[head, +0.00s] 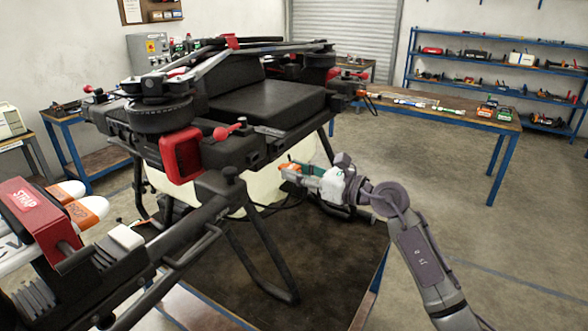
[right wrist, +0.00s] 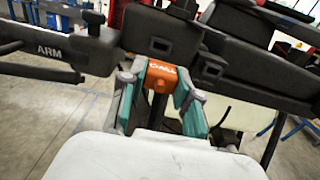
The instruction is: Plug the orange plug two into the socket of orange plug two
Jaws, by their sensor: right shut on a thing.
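The orange plug two (right wrist: 162,76) is between the two teal-and-grey fingers of my right gripper (right wrist: 163,92), with white lettering facing the wrist camera. In the head view the orange plug (head: 288,167) shows at the tip of my right gripper (head: 297,171), beside the drone's dark frame (head: 265,140). In the right wrist view the dark frame with black blocks (right wrist: 160,45) is just beyond the plug. I cannot tell which opening is its socket, or whether the plug touches it. My left gripper is not in view.
The drone stands on a dark-topped table (head: 335,265), its black legs and pale tank (head: 215,190) close to my right gripper. A red STRAP block (head: 38,215) is at the left. A bench with tools (head: 455,115) and blue shelves stand behind. The floor at right is clear.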

